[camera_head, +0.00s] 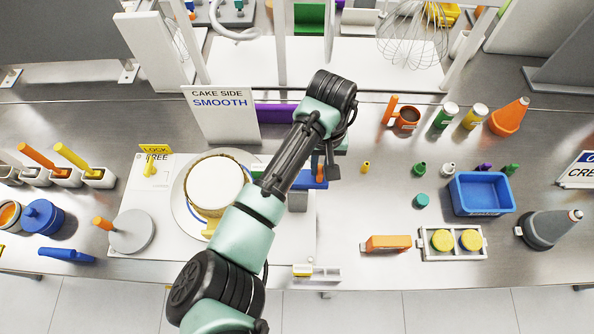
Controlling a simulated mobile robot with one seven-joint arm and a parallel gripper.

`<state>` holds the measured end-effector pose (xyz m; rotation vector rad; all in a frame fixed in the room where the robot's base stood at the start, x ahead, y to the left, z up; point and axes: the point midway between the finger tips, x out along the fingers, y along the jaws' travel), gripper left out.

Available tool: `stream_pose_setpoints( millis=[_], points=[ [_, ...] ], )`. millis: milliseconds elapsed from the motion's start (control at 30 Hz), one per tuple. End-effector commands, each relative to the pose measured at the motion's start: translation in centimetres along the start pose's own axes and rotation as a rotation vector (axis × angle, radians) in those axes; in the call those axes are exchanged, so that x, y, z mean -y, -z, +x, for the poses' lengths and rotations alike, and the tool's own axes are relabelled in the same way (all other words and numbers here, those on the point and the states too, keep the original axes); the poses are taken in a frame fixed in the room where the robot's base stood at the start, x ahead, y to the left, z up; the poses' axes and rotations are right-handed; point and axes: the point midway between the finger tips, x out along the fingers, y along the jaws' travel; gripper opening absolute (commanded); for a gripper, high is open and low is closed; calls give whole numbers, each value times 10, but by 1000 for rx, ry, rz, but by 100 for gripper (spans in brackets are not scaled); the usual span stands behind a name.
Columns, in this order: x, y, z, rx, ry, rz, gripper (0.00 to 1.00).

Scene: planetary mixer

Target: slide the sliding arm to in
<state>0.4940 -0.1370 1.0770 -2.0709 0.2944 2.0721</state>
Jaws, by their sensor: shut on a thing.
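The cake (213,184) stands on a round white turntable (183,207) on a white base plate at the left middle. A blue part with a small orange handle (320,172), which looks like the sliding arm (312,183), sits right of the cake on a grey block (298,201). My gripper (331,172) points down at the blue part's right end. It is shut on the handle, as far as I can see. My own arm crosses in front and hides the cake's right side and much of the slide.
A sign reading CAKE SIDE SMOOTH (221,110) stands behind the cake. A grey disc with an orange knob (131,231) is at left. A yellow lever (150,167) is by the LOCK/FREE label. Small bottles and a blue bin (481,194) stand at right.

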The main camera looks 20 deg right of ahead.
Motion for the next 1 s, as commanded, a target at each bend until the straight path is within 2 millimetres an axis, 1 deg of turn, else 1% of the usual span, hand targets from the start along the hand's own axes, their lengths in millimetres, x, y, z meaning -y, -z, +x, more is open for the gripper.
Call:
stream_pose_setpoints(
  millis=[33,200,800,833,967,1000],
  points=[
    [4,0,-1,0,3,-3,0],
    [12,0,-1,-1,4,-4,0],
    [34,0,-1,0,4,-4,0],
    [35,0,0,0,4,-3,19],
    [34,0,0,0,3,-2,42],
    [34,0,0,0,3,-2,50]
  ],
)
